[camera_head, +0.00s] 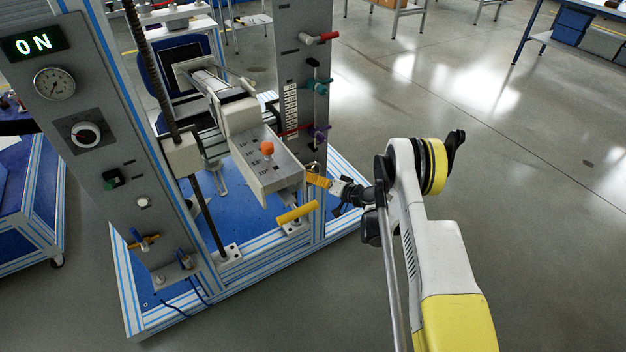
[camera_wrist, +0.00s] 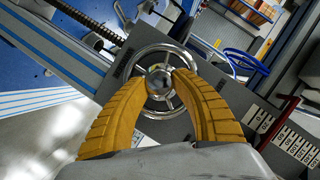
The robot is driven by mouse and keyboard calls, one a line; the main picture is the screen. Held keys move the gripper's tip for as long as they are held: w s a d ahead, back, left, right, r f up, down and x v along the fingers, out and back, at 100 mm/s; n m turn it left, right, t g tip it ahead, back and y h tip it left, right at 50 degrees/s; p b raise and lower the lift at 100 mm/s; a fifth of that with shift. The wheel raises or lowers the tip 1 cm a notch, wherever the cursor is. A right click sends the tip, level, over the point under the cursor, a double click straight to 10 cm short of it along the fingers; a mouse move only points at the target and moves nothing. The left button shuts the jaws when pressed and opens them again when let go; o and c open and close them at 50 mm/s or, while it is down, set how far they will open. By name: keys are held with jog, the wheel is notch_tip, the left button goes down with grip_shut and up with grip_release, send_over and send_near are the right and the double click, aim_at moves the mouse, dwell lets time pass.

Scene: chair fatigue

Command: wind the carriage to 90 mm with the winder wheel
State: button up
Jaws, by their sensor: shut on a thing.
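The winder wheel (camera_wrist: 160,48) is a shiny metal handwheel with spokes and a round hub, mid-frame in the wrist view. My gripper (camera_wrist: 160,78) has its yellow fingers shut on the wheel at its hub, one on each side. In the head view my gripper (camera_head: 318,181) is at the foot of the right grey post, and the wheel is mostly hidden there. A white scale with black marks (camera_head: 290,108) runs down that post, with a red pointer (camera_head: 294,131) across its lower part.
A grey box with an orange ball knob (camera_head: 266,148) juts out just left of my gripper, and a yellow handle (camera_head: 297,213) sits below it. Teal (camera_head: 317,86) and purple (camera_head: 319,133) handles stick out from the post above.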

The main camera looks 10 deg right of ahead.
dwell(0.3)
jog(key=o, duration=1.2)
jog(key=shift+r, duration=0.1)
notch_tip(320, 180, up, 10)
jog(key=shift+f, duration=0.1)
